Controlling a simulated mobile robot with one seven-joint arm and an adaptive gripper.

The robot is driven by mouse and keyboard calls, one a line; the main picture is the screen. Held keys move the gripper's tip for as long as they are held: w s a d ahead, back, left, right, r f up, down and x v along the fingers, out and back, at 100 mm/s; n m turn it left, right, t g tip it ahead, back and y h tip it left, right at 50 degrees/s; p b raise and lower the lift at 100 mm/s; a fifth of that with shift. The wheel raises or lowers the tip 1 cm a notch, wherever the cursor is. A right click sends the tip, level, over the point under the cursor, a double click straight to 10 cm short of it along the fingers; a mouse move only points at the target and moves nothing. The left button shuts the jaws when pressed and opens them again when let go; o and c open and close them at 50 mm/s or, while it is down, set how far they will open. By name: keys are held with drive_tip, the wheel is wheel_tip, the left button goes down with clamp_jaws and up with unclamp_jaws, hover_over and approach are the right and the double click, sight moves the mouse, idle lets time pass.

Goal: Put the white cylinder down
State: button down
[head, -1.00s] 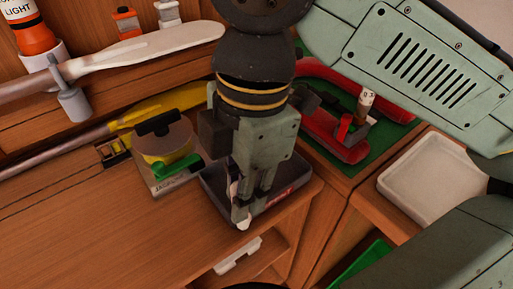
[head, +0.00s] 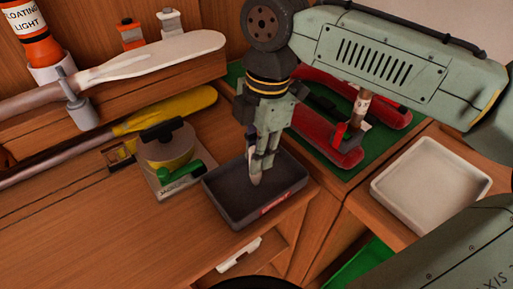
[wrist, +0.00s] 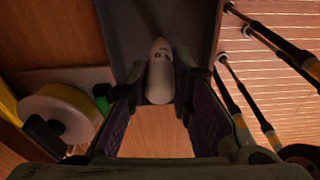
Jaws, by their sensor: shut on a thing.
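The white cylinder (wrist: 160,72) sits between my fingertips in the wrist view, pale and rounded, with small dark marks near its far end. My gripper (head: 260,172) is shut on it and points down over the dark grey tray (head: 226,204). In the head view the fingers mostly hide the cylinder. The tray also shows ahead of the fingers in the wrist view (wrist: 200,25). I cannot tell whether the cylinder touches the tray floor.
A yellow reel (head: 168,150) with a green handle stands left of the tray. A red bent tool (head: 340,150) lies on green behind. A white square tray (head: 385,190) stands at right. The wooden top (head: 110,230) at front left is clear.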

drive_tip(key=shift+f, duration=0.1)
drive_tip(key=c, duration=1.4)
unclamp_jaws()
drive_tip(key=shift+c, duration=0.2)
wheel_tip(320, 180, up, 12)
drive_tip(key=d+b, duration=0.1)
drive_tip(key=shift+w, duration=0.4)
drive_tip(key=shift+d, duration=0.1)
